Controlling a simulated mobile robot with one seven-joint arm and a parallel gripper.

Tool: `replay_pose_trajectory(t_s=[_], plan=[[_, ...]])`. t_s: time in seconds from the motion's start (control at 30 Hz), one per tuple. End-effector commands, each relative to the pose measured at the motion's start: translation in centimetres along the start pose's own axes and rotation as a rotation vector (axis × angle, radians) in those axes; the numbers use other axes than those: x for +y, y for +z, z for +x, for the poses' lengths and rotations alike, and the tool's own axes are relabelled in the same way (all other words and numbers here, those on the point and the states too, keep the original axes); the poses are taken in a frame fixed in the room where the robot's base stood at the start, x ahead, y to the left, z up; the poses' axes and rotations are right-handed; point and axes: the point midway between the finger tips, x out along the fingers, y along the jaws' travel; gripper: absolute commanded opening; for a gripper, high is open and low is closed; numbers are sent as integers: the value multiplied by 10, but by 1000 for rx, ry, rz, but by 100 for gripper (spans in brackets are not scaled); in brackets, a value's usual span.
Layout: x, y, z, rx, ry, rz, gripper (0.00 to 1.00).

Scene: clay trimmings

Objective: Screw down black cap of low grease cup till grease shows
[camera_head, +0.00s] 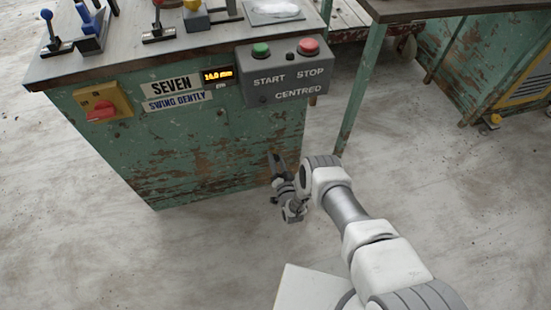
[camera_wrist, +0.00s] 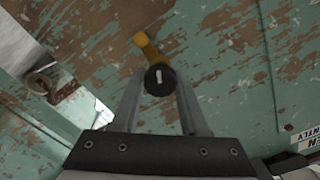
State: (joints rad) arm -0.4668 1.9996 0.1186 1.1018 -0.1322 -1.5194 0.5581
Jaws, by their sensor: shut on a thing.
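The black cap (camera_wrist: 160,78) of the grease cup is a small round knob with a white mark on its face. It shows in the wrist view at the end of a brass-coloured fitting (camera_wrist: 146,47) on the worn green panel. My gripper (camera_wrist: 161,90) is shut on the cap, one finger on each side. In the head view my gripper (camera_head: 277,165) reaches the low front of the green cabinet (camera_head: 215,150), and the arm hides the cap there. No grease can be made out.
A grey START/STOP box (camera_head: 284,75) and a yellow-red switch (camera_head: 102,104) are on the cabinet front. Levers (camera_head: 92,30) stand on its top. Open floor (camera_head: 470,200) lies right.

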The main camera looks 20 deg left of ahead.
Motion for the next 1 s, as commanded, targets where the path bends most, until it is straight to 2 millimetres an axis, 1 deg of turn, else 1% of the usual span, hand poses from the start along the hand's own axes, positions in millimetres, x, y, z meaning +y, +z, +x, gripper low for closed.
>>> replay_pose_trajectory(t_s=[0.3,0.8,0.83,0.97,1.0], plan=[[0,-1,1,3,0,107,0],[0,0,1,1,-1,123,0],[0,0,1,1,-1,122,47],[0,0,1,1,-1,122,71],[0,0,1,1,-1,122,74]])
